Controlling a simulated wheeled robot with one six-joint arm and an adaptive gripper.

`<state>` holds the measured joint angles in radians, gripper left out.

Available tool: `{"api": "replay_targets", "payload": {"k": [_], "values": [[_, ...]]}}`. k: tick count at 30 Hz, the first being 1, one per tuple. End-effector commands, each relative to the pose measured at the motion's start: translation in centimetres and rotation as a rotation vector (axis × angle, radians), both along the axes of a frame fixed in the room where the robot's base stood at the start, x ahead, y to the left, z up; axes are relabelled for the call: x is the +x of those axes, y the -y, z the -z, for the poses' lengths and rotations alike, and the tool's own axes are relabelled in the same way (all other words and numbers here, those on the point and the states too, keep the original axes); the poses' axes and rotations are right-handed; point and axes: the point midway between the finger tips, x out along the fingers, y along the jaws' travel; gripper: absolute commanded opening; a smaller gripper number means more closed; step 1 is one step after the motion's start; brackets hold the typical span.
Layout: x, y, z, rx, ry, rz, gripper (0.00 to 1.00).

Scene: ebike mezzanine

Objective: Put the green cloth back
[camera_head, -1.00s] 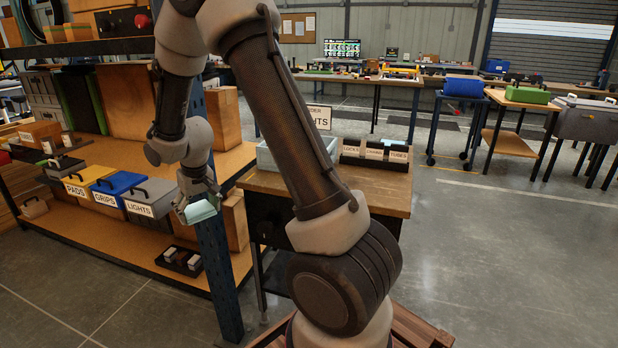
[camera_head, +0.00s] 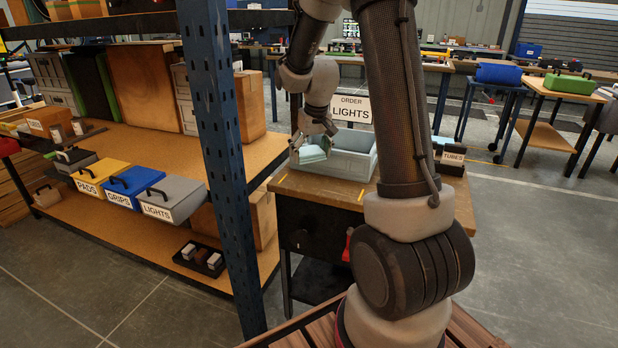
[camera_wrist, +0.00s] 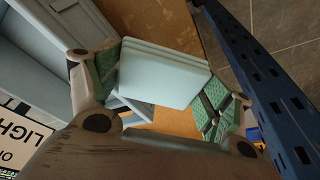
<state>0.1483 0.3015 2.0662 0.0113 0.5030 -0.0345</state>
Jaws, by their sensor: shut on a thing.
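My gripper (camera_head: 312,146) is shut on a folded pale green cloth (camera_head: 313,153). In the wrist view the cloth (camera_wrist: 160,76) lies flat between the green finger pads of my gripper (camera_wrist: 162,88), its layered folds showing along one edge. The head view shows the cloth near the left end of a grey tote (camera_head: 352,155) on the wooden table (camera_head: 330,190). I cannot tell whether the cloth touches the table or tote. The tote's wall also shows in the wrist view (camera_wrist: 45,70). My arm hides part of the table and its right side.
A blue shelf post (camera_head: 218,150) stands close to the left of the table and shows at the right in the wrist view (camera_wrist: 262,80). An ORDER LIGHTS sign (camera_head: 351,108) stands behind the tote. PADS (camera_head: 100,178), GRIPS (camera_head: 133,187) and LIGHTS (camera_head: 173,198) bins sit on the shelf.

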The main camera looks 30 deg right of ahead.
Motion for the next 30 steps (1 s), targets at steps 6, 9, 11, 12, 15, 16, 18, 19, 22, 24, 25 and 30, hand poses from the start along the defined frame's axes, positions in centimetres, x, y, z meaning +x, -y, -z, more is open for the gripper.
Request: {"api": "replay_targets", "payload": {"k": [6,9,11,12,15,16,18,19,22,24,25,30], "values": [[0.0,0.0,4.1,0.000,-0.001,0.000,0.41],[0.0,0.0,4.8,0.000,-0.001,0.000,0.41],[0.0,0.0,5.5,0.000,-0.001,0.000,0.41],[0.0,0.0,6.2,0.000,-0.003,0.000,0.41],[0.0,0.0,7.9,0.000,-0.003,0.000,0.41],[0.0,0.0,8.3,0.000,-0.002,0.000,0.41],[0.0,0.0,8.9,0.000,-0.001,0.000,0.41],[0.0,0.0,9.0,0.000,0.000,0.000,0.41],[0.0,0.0,9.1,0.000,0.002,0.000,0.41],[0.0,0.0,9.1,0.000,0.002,0.000,0.41],[0.0,0.0,9.1,0.000,0.002,0.000,0.41],[0.0,0.0,9.4,0.000,0.001,0.000,0.81]]}}
